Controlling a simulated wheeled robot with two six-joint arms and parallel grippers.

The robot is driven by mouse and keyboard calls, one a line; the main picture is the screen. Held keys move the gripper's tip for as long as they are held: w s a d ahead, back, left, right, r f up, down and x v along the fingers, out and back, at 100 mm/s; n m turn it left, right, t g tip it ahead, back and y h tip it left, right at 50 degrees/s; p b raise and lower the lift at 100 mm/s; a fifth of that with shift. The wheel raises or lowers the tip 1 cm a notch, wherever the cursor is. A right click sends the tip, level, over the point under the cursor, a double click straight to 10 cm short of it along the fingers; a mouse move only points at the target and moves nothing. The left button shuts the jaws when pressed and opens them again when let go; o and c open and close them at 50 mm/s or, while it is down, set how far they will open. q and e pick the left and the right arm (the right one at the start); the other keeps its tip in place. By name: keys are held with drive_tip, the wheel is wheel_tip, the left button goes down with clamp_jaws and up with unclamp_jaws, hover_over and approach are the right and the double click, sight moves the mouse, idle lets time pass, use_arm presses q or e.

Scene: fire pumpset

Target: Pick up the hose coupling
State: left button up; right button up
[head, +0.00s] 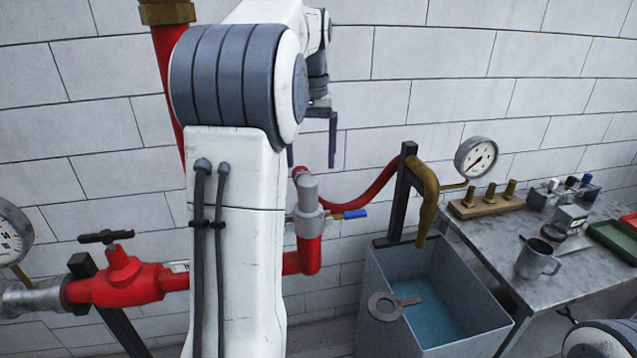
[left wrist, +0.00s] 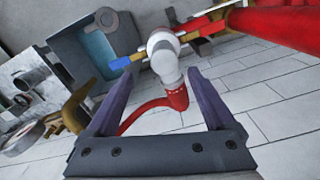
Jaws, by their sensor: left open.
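The hose coupling looks to be the red end piece (head: 301,174) of the red hose, on top of a grey outlet (head: 307,192) with a blue-handled lever (head: 354,214). In the left wrist view this red piece (left wrist: 177,97) shows between my fingers, next to the pale grey outlet (left wrist: 162,52). My left gripper (head: 312,150) is open and empty, with its fingers pointing down just above the coupling. Its two dark fingers also show in the left wrist view (left wrist: 158,74). I see no contact with the coupling. My right gripper is not in view.
The red hose (head: 368,194) runs right to a dark post (head: 400,195) with a brass-coloured curved piece (head: 425,190). A grey tub (head: 385,275) with a ring-shaped tool stands below. A marble table (head: 480,240) is at right. A red pipe (head: 140,285) with a valve is at left.

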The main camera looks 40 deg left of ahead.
sight(308, 196)
use_arm(q)
drive_tip(key=f, duration=0.4)
drive_tip(key=shift+a+f, duration=0.25)
drive_tip(key=f, duration=0.2)
drive_tip(key=f+p, duration=0.1)
drive_tip(key=f, duration=0.2)
drive_tip(key=shift+s+f, duration=0.25)
drive_tip(key=shift+f, duration=0.05)
drive_tip(key=shift+c, duration=0.3)
drive_tip(key=shift+r, duration=0.1)
clamp_jaws()
